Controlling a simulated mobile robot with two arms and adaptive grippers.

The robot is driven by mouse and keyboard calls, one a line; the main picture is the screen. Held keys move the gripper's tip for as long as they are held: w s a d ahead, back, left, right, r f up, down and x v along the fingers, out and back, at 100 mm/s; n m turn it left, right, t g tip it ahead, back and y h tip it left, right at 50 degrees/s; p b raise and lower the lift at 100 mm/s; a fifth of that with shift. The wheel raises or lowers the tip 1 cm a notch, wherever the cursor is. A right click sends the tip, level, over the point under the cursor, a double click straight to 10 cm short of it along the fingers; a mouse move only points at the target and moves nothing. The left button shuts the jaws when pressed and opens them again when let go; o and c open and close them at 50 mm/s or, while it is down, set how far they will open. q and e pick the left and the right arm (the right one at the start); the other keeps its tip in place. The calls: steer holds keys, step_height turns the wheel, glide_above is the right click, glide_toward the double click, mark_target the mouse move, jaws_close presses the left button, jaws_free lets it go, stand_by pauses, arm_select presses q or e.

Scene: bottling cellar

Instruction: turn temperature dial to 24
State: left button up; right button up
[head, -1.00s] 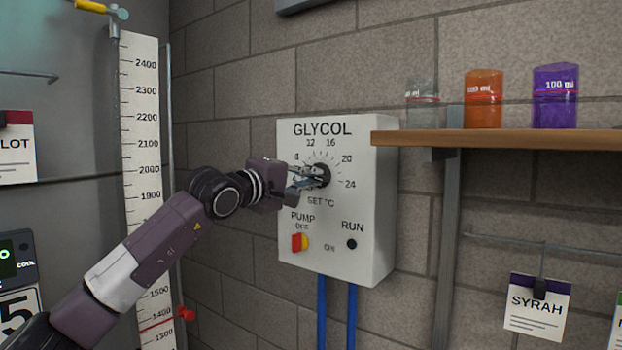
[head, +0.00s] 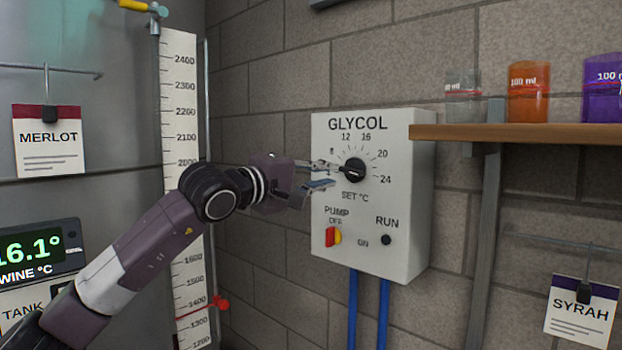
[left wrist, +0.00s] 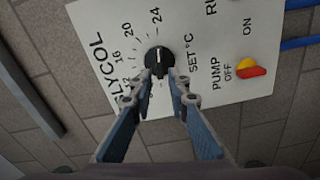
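The black temperature dial (head: 354,170) is on the front of the white GLYCOL box (head: 407,230), with a scale around it whose readable numbers are 8, 12, 16, 20 and 24. In the left wrist view the dial (left wrist: 158,62) has a pale pointer mark that appears to face the 24. My left gripper (head: 337,174) is just left of the dial and in front of the panel. Its fingers (left wrist: 163,76) are spread and empty, with the tips close to the dial's near end; contact cannot be told. My right gripper is out of view.
A red and yellow pump switch (head: 333,237) and a dark RUN lamp (head: 386,240) are below the dial. A wooden shelf (head: 540,134) with beakers juts out to the right. A level scale (head: 180,110) and tank (head: 90,110) stand left.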

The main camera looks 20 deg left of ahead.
arm_select(q)
steer(key=shift+v, duration=2.3)
steer(key=shift+f, duration=0.1)
